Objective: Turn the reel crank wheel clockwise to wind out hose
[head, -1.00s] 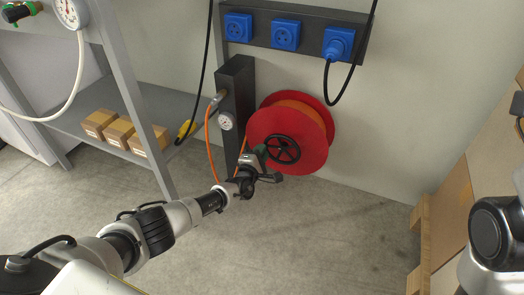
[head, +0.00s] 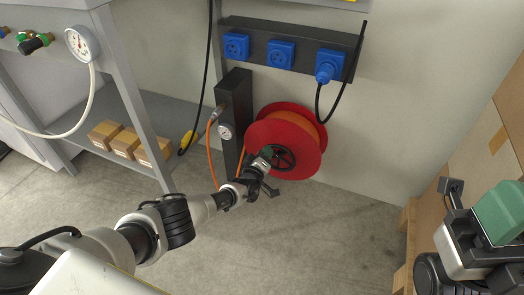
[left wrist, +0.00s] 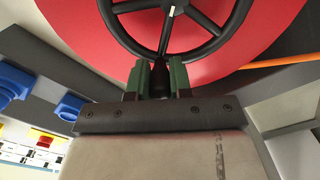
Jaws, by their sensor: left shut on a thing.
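The red hose reel (head: 303,119) is mounted low at the wall, with orange hose wound between its flanges. Its black spoked crank wheel (head: 284,161) faces me; in the left wrist view the wheel (left wrist: 205,38) fills the top, with a white mark near its hub. My left gripper (head: 265,155) is at the wheel's left side. In the left wrist view its green-padded fingers (left wrist: 157,80) are shut on a black part at the wheel's rim. My right gripper (head: 472,208) is at the right edge, away from the reel; its finger gap is unclear.
A dark post (head: 235,115) with a gauge and orange hose stands left of the reel. Blue sockets (head: 281,54) with a hanging black cable are above. A shelf (head: 160,110) with cardboard boxes stands left, a wooden pallet (head: 407,235) right. The floor between is clear.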

